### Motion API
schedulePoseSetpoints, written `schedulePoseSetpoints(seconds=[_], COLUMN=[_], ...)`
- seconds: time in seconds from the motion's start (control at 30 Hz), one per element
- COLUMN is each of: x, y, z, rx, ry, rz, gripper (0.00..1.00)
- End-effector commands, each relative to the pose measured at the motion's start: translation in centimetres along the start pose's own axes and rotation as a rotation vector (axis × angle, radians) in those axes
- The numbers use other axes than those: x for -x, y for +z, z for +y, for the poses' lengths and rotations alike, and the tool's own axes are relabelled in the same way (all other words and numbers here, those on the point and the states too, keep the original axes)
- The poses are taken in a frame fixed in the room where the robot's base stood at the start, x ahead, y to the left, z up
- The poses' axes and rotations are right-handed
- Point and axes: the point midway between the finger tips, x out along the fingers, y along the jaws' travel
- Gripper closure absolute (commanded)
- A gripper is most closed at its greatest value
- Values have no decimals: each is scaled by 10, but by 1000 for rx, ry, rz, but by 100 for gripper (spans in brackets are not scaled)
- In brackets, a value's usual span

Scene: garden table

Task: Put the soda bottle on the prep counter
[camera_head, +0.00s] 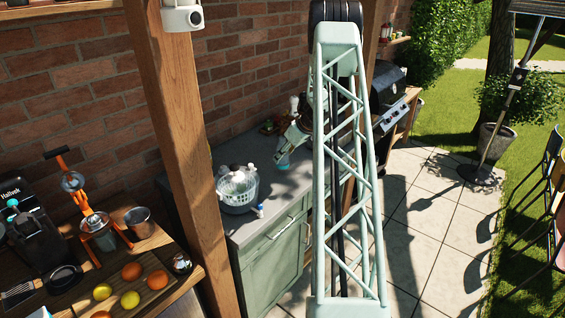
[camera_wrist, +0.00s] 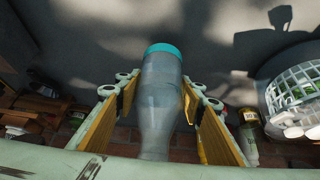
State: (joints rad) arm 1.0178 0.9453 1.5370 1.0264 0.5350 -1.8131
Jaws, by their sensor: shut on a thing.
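The soda bottle (camera_wrist: 158,100), grey and see-through with a teal end, is between the yellow-lined jaws of my gripper (camera_wrist: 160,95) in the wrist view. Its narrow part points to the picture's bottom edge. In the head view my gripper (camera_head: 291,142) is over the back part of the prep counter (camera_head: 285,197), which has a grey top and green cabinet. A teal bit of the bottle (camera_head: 283,161) shows just below it; my arm hides much of this area. I cannot tell whether the bottle touches the counter.
A white basket (camera_head: 238,188) stands on the counter left of my gripper, with a small white and blue item (camera_head: 258,211) beside it. A wooden post (camera_head: 185,150) rises in front. Small bottles (camera_wrist: 249,138) show near the right jaw. The counter's front middle looks clear.

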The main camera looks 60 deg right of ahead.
Motion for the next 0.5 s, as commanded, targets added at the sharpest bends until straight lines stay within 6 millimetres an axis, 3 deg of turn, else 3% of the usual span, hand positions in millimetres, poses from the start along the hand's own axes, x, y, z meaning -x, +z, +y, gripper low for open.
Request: schedulePoseSetpoints(seconds=[0.27,0.5], x=[-1,-14], y=[1,9], z=[0,0], rx=[0,-1], ry=[0,0], rz=[0,0], gripper=[84,84])
